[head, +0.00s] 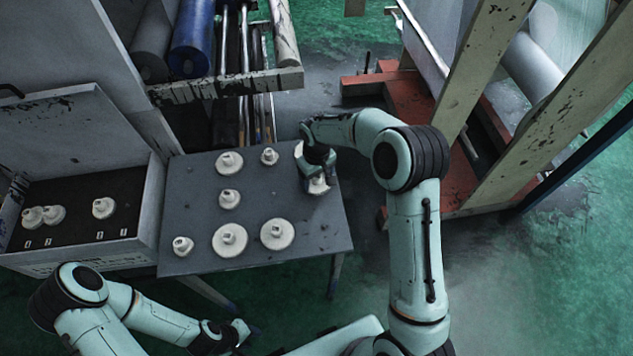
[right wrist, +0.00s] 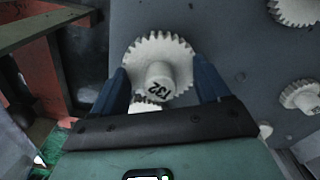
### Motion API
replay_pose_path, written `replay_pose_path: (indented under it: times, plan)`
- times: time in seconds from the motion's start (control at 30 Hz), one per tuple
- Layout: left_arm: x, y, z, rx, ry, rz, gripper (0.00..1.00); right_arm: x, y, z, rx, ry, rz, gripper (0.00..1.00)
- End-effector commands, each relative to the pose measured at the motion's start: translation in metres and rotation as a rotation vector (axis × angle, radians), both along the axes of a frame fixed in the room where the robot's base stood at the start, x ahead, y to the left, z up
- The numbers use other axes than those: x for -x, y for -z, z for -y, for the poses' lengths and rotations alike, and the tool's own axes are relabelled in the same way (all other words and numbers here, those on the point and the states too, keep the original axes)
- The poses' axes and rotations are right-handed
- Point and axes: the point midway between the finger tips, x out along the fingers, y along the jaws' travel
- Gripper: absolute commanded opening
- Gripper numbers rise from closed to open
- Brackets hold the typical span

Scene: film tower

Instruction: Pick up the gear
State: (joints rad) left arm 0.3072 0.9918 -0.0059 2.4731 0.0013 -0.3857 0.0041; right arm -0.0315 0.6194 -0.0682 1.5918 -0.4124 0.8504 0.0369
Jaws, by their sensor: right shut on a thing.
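A white gear (head: 318,187) is at the right side of the grey table. In the right wrist view the gear (right wrist: 160,70) has teeth around its rim and a hub marked 132. My right gripper (head: 316,172) is over it, pointing down, with one finger on each side of the gear in the wrist view (right wrist: 163,86). It is shut on the gear. Whether the gear touches the table I cannot tell. My left gripper (head: 240,334) is low at the front, away from the table; its finger opening is not clear.
Several other white gears stand on the grey table (head: 203,205), among them a large one (head: 277,233) at the front and a small one (head: 269,156) at the back. An open box (head: 140,225) on the left holds 3 gears (head: 103,208). A red frame (head: 377,84) stands right.

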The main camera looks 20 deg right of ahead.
Motion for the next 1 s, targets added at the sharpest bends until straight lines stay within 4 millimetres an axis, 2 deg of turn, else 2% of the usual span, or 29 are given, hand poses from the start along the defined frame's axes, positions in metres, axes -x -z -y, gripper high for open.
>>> replay_pose_path:
  times: [0.03, 0.3, 0.5, 0.7, 1.0]
  plan:
    - [-0.001, -0.001, 0.0, 0.0, 0.0, 0.001, 0.38, -0.002, -0.015, 0.0, 0.0, -0.001, 0.008, 0.43]
    - [-0.007, -0.007, 0.0, 0.0, 0.0, 0.008, 0.38, -0.002, -0.095, 0.0, -0.001, 0.0, 0.009, 0.43]
    - [-0.013, -0.013, 0.0, 0.0, 0.0, 0.015, 0.38, -0.002, -0.142, -0.001, -0.001, -0.001, 0.006, 0.43]
    - [-0.017, -0.017, 0.0, 0.0, 0.0, 0.019, 0.38, -0.001, -0.166, -0.001, -0.002, -0.001, 0.003, 0.43]
    - [-0.017, -0.017, 0.0, 0.0, 0.0, 0.019, 0.38, 0.0, -0.171, -0.001, -0.001, -0.001, 0.001, 0.43]
